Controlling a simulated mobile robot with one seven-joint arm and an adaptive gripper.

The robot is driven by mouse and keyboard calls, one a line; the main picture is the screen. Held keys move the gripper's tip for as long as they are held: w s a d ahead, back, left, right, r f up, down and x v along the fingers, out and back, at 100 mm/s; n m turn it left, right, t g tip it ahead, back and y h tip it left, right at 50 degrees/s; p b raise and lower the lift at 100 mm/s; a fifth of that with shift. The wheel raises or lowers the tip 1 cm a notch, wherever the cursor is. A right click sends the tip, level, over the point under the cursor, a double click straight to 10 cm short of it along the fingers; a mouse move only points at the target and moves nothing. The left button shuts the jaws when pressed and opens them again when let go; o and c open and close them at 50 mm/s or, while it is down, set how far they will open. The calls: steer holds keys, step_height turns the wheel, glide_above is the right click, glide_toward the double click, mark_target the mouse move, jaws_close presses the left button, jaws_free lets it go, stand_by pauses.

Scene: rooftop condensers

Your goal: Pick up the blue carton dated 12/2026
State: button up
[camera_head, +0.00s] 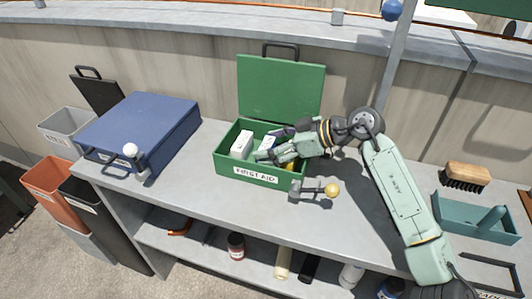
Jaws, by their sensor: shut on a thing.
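An open green first aid box (220,156) stands on the grey bench with its lid tipped back. A white carton (241,145) stands in its left part. A small pale and blue carton (268,142) is to the right of it, at my fingers. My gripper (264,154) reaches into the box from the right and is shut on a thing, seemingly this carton. The fingers hide much of it, and no date can be read. Something yellow (290,167) shows at the box's right end.
A closed blue case (140,128) stands at the left. A brush (467,175) and a teal tray (455,221) lie at the right. Bins (50,180) stand at far left.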

steer(key=shift+c, duration=1.1)
steer(key=shift+r, duration=0.1)
